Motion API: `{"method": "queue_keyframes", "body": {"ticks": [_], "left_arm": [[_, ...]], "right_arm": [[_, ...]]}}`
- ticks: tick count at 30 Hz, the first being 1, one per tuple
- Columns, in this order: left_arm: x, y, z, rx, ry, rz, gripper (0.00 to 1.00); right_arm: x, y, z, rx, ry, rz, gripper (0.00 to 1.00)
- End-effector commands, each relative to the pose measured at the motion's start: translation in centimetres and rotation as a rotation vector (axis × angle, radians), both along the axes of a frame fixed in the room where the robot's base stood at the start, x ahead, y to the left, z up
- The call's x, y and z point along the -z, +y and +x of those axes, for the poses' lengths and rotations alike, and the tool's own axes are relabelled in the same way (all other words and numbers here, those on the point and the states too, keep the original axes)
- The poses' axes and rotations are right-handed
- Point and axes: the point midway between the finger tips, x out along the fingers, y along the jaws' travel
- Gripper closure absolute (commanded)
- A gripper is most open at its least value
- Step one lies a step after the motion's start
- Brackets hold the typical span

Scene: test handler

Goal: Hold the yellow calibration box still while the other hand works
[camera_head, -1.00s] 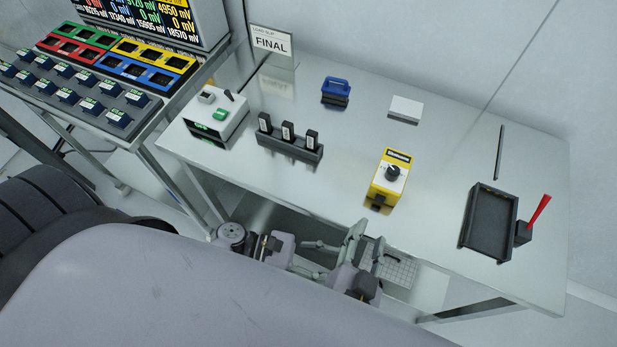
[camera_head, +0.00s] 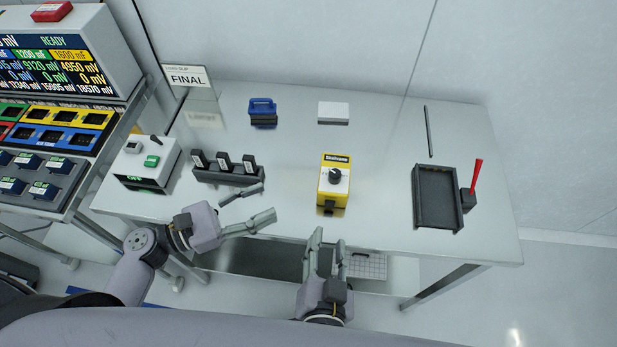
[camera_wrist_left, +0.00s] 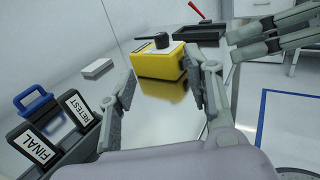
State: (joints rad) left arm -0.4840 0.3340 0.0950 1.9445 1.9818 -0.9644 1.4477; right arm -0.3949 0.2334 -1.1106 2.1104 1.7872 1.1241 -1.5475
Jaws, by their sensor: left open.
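The yellow calibration box (camera_head: 334,184) stands upright on the table, with a black knob on top and a dark fitting at its front. It also shows in the left wrist view (camera_wrist_left: 160,66), beyond and between my left fingertips. My left gripper (camera_head: 268,202) is open and empty, left of the box and apart from it, its fingers pointing toward the box side. My right gripper (camera_head: 328,238) is at the table's front edge, just in front of the box, fingers apart and empty. It also shows at the upper right of the left wrist view (camera_wrist_left: 280,38).
A black rack (camera_head: 228,175) with several dark labelled blocks stands close behind my left gripper. A white device (camera_head: 145,163) is further left. A blue-handled stamp (camera_head: 262,112) and white block (camera_head: 333,112) lie behind. A black tray (camera_head: 436,197) with a red lever (camera_head: 475,173) is right.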

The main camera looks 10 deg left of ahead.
Motion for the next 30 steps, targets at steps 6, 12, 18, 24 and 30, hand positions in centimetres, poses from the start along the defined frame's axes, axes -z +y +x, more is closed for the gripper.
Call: {"method": "queue_keyframes", "body": {"ticks": [6,12,18,24,30], "left_arm": [[-0.1,-2.3,1.5,0.002,-0.003,-0.003,0.54],[-0.1,-5.7,3.7,0.001,-0.003,-0.004,0.54],[-0.1,-9.1,5.8,0.002,-0.001,-0.004,0.54],[-0.1,-12.1,7.8,0.003,-0.001,-0.003,0.54],[0.0,-14.0,8.9,0.001,0.001,-0.002,0.54]], "right_arm": [[0.0,0.0,0.0,0.0,0.0,0.0,0.67],[0.0,0.0,0.0,0.0,0.0,0.0,0.67],[0.0,0.0,0.0,0.0,0.0,0.0,0.67],[0.0,0.0,0.0,0.0,0.0,0.0,0.67],[0.0,0.0,0.0,0.0,0.0,0.0,0.67]]}}
